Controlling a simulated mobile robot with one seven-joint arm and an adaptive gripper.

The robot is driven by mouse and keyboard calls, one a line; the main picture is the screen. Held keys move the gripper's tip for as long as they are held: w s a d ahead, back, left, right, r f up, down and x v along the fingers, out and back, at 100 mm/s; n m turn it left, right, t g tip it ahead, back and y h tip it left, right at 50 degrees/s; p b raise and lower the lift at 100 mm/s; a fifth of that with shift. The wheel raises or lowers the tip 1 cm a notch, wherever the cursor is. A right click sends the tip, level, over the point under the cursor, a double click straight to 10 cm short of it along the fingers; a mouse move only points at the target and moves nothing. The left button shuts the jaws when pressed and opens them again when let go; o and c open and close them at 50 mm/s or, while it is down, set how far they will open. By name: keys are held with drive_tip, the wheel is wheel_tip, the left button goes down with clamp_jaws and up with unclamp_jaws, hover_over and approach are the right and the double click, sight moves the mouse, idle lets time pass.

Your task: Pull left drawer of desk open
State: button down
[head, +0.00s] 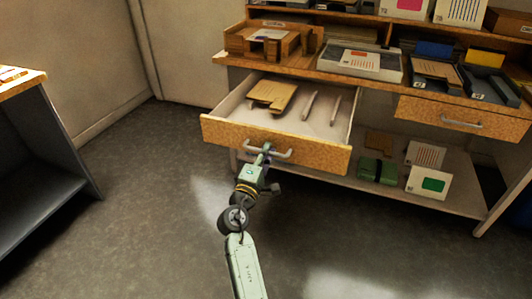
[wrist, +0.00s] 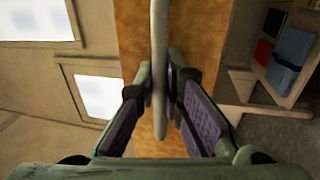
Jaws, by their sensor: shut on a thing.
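The desk's left drawer (head: 330,158) stands pulled well out, with a speckled orange wooden front and a pale inside. A brown folder-like item (head: 268,95) and two thin light tools (head: 322,106) lie in it. My gripper (head: 266,150) is at the metal bar handle (head: 284,155) on the drawer front. In the wrist view my gripper (wrist: 161,95) has its two dark pads on either side of the handle (wrist: 159,60), shut on it. The drawer front (wrist: 132,35) shows behind the handle there.
The right drawer (head: 425,112) is closed. The desk top (head: 305,70) holds trays and papers. A low shelf (head: 395,195) carries a green case (head: 378,170) and cards. Another table (head: 35,85) stands at the left. The floor (head: 150,200) between is clear.

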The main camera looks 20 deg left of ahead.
drive_tip(key=shift+s, duration=0.55)
drive_tip(key=shift+f, duration=0.1)
drive_tip(key=c, duration=1.7)
unclamp_jaws()
